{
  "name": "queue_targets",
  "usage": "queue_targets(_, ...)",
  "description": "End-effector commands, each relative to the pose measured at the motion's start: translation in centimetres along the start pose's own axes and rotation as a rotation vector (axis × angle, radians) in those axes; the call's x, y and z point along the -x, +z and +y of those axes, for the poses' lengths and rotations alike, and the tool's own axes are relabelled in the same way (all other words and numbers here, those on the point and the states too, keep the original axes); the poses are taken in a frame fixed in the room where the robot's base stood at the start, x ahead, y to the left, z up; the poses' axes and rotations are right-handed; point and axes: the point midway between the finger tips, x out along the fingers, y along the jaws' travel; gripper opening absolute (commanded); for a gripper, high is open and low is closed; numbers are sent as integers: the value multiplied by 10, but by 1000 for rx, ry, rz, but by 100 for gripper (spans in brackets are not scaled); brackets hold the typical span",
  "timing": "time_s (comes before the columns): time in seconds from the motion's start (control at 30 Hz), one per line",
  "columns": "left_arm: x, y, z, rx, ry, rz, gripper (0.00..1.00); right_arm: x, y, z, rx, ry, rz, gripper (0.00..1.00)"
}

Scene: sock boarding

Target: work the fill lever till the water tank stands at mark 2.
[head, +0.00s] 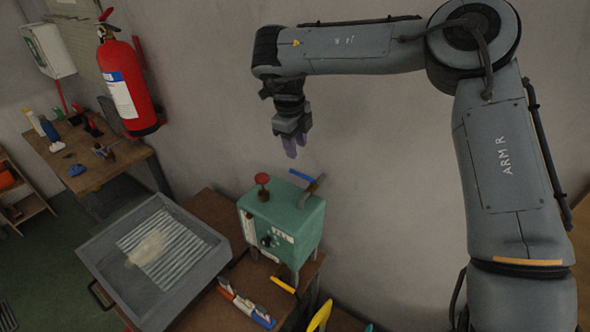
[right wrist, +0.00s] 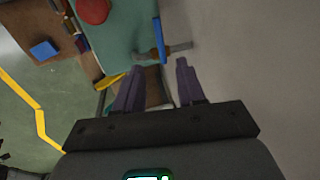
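A green metal unit (head: 300,215) stands on the wooden bench, with a red knob (head: 262,179) on top, small dials and a pale upright strip on its front. The strip's level and marks are too small to read. A blue-handled lever (head: 302,175) sits on a pipe at the top back; it also shows in the right wrist view (right wrist: 158,40). A yellow handle (head: 283,285) sticks out low at the front. Which one is the fill lever is not labelled legibly. My right gripper (head: 290,146) hangs above the unit, its purple fingers (right wrist: 158,78) apart and empty. My left gripper is out of view.
A grey tray (head: 98,246) with a ribbed floor and a pale cloth stands left of the unit. Several small coloured items (head: 245,304) lie in front. A fire extinguisher (head: 128,85) hangs on the wall. The air around my right gripper is clear.

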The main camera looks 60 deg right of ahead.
Motion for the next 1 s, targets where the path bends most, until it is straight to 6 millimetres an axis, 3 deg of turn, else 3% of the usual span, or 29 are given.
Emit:
queue_targets(0.4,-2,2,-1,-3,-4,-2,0,-65,-1,0,-2,3,4,39)
queue_targets(0.6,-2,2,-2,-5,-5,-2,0,-89,-1,0,-1,2,2,39)
queue_targets(1.0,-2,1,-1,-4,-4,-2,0,-100,0,0,-1,1,-1,39)
